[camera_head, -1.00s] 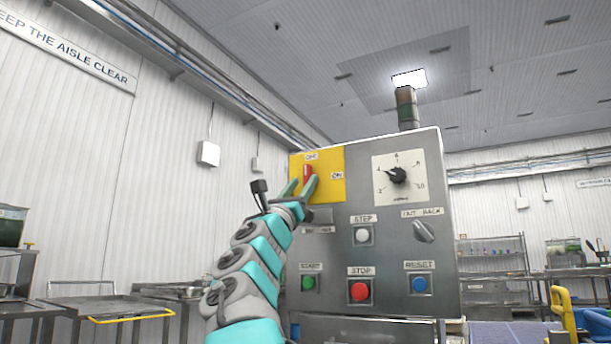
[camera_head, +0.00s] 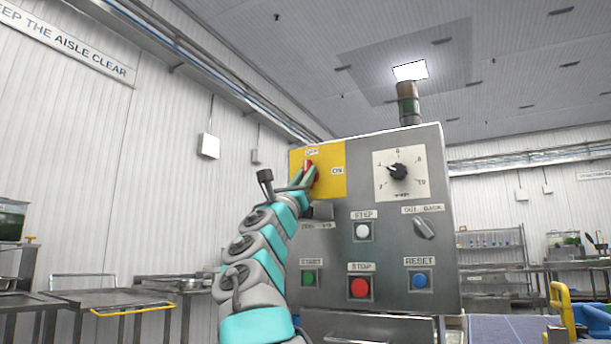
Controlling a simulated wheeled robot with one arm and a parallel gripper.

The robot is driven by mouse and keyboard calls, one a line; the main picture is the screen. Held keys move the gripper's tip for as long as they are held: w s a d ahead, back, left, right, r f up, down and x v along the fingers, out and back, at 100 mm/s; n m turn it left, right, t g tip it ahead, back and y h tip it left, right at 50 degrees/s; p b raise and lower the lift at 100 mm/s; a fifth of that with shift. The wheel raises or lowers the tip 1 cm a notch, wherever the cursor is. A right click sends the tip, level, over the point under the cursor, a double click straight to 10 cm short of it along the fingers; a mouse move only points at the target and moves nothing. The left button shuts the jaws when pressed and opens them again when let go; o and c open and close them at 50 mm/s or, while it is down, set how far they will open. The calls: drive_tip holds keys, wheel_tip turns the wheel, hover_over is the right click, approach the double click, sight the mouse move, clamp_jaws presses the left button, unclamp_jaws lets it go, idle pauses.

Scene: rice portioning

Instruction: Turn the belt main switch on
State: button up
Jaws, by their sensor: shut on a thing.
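The belt main switch is a red handle (camera_head: 308,166) on a yellow plate (camera_head: 331,184) at the upper left of the grey control panel (camera_head: 392,236). A label above the handle seems to read OFF, and one to its right reads ON. My gripper (camera_head: 308,174) is at the handle, its fingers closed on it. The fingers hide much of the handle, which looks upright or slightly tilted toward the OFF label.
A dial (camera_head: 398,171) is right of the yellow plate. Below are a white STEP button (camera_head: 362,231), a knob (camera_head: 424,229), and green (camera_head: 309,278), red (camera_head: 359,288) and blue (camera_head: 419,280) buttons. A metal table (camera_head: 105,301) stands at left.

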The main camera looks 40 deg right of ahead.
clamp_jaws()
drive_tip(key=shift+m+g+h+p, duration=0.4)
drive_tip(key=shift+m+g, duration=0.4)
drive_tip(key=shift+g, duration=0.1)
drive_tip(key=m+g+p, duration=0.1)
drive_tip(key=m+g, duration=0.1)
drive_tip(key=m+g+p, duration=0.1)
drive_tip(key=m+g, duration=0.1)
drive_tip(key=shift+w+r+h, duration=0.1)
drive_tip(key=shift+r+h, duration=0.1)
drive_tip(key=shift+h, duration=0.2)
drive_tip(key=m+g+p, duration=0.2)
drive_tip(key=m+g, duration=0.1)
drive_tip(key=shift+f+m, duration=0.1)
drive_tip(key=shift+m, duration=0.3)
drive_tip(key=shift+f+m+g+p, duration=0.1)
drive_tip(key=shift+m+g+p, duration=0.2)
drive_tip(key=shift+m+g, duration=0.6)
drive_tip(key=shift+m+g+y, duration=0.4)
drive_tip(key=shift+m+g, duration=0.5)
